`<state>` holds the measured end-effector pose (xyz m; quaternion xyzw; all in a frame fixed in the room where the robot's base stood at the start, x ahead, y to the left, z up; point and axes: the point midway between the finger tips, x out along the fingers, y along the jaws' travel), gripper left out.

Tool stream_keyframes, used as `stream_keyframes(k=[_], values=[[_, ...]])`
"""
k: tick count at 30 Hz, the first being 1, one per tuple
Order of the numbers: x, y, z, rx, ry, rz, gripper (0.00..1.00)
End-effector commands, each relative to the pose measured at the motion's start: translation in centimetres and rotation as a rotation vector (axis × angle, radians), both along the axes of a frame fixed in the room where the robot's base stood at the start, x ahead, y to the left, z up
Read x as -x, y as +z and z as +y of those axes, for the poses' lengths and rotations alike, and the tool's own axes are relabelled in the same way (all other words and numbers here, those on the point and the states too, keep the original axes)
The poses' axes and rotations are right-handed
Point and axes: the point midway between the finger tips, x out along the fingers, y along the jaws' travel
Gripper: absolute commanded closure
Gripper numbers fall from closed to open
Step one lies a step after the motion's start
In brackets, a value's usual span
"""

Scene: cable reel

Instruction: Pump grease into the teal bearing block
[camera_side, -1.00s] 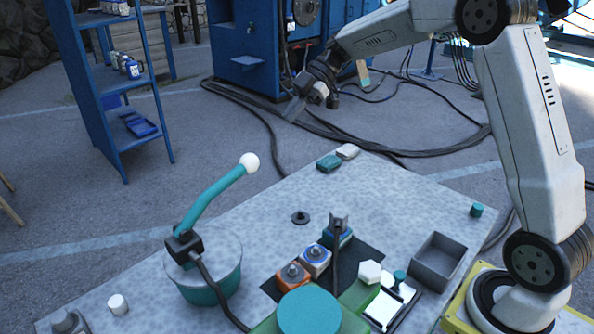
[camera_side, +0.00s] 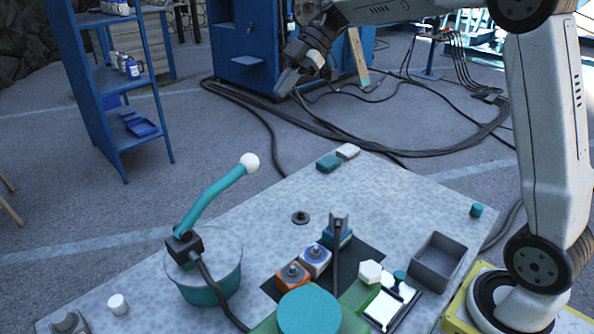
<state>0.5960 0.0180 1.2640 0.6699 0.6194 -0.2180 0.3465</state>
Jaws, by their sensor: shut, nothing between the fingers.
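The grease pump is a teal bucket (camera_side: 210,287) with a grey lid on the table's left. Its teal lever (camera_side: 212,198) slants up to the right and ends in a white knob (camera_side: 250,163). A dark hose (camera_side: 220,295) runs from the pump head toward the front. Bearing blocks stand in a row on a dark mat: an orange one (camera_side: 288,281), a white one (camera_side: 315,266) and a teal-blue one (camera_side: 345,241), partly hidden by a dark upright post (camera_side: 337,250) with a grey top. My gripper (camera_side: 286,84) is shut and empty, high and well away from pump and blocks.
A green base with a teal round top (camera_side: 309,312) stands at the front. A grey open bin (camera_side: 438,263), a white hexagonal piece (camera_side: 370,271) and a small teal cylinder (camera_side: 477,210) are to the right. The table's back-left stretch is mostly clear.

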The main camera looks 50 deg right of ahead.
Motion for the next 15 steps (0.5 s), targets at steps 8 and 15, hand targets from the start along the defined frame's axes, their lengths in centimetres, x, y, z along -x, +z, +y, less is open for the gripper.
stream_keyframes(k=[8, 15], values=[[-0.2, -1.6, 1.5, 0.0, 0.003, 0.003, 1.0], [-0.7, -4.1, 3.9, -0.001, 0.003, 0.003, 1.0]])
